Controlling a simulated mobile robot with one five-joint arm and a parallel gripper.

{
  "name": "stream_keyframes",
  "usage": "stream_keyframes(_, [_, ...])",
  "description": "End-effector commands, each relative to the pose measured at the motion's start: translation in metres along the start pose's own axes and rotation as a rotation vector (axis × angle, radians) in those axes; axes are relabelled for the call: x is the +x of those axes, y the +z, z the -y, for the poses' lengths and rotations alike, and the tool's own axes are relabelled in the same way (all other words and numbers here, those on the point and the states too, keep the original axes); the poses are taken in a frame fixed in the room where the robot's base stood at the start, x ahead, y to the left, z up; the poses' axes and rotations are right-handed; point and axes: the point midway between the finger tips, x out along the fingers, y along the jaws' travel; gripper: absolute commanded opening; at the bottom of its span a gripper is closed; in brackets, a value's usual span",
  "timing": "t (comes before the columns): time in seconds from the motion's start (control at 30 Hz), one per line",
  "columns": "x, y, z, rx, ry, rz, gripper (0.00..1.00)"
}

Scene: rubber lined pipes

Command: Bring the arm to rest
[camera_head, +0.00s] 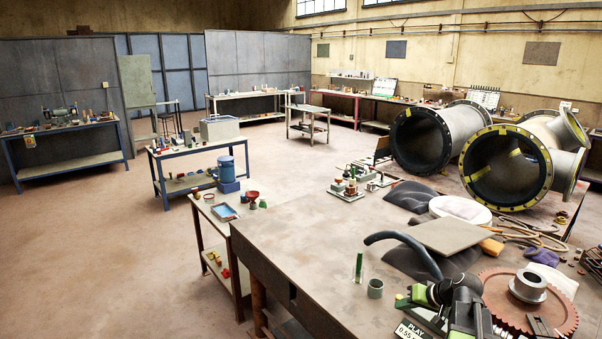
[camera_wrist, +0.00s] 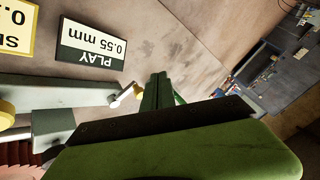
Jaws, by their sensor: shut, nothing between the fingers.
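My gripper (camera_head: 410,296), green and black, is low over the near right part of the large workbench (camera_head: 310,245) in the head view. In the wrist view its fingers (camera_wrist: 159,92) are together, with nothing between them. My arm is folded at the bottom right of the head view, beside a large red-brown gear wheel (camera_head: 497,300). A card reading PLAY 0.55 mm (camera_wrist: 90,45) lies near the fingers in the wrist view and is partly cut off in the head view (camera_head: 408,331).
A green cylinder (camera_head: 359,267) and a grey-green cup (camera_head: 375,288) stand left of my gripper. A dark curved hose (camera_head: 405,240) and a flat board (camera_head: 449,236) lie behind. Large flanged pipes (camera_head: 507,167) stand farther back. The bench's left part is clear.

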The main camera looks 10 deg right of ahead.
Motion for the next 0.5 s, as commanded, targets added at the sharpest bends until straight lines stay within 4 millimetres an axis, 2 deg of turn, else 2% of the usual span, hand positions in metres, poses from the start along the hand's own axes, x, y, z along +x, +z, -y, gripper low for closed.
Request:
stream_keyframes(0.03, [0.025, 0.013, 0.042, -0.063, -0.013, 0.06, 0.0])
stream_keyframes(0.1, [0.052, 0.036, 0.091, -0.137, -0.016, 0.147, 0.0])
stream_keyframes(0.2, [0.082, 0.076, 0.15, -0.235, 0.007, 0.272, 0.0])
stream_keyframes(0.3, [0.097, 0.118, 0.192, -0.311, 0.06, 0.386, 0.0])
stream_keyframes(0.4, [0.1, 0.156, 0.212, -0.358, 0.152, 0.484, 0.0])
stream_keyframes(0.47, [0.091, 0.174, 0.206, -0.351, 0.247, 0.536, 0.0])
stream_keyframes(0.5, [0.083, 0.177, 0.192, -0.321, 0.309, 0.554, 0.0])
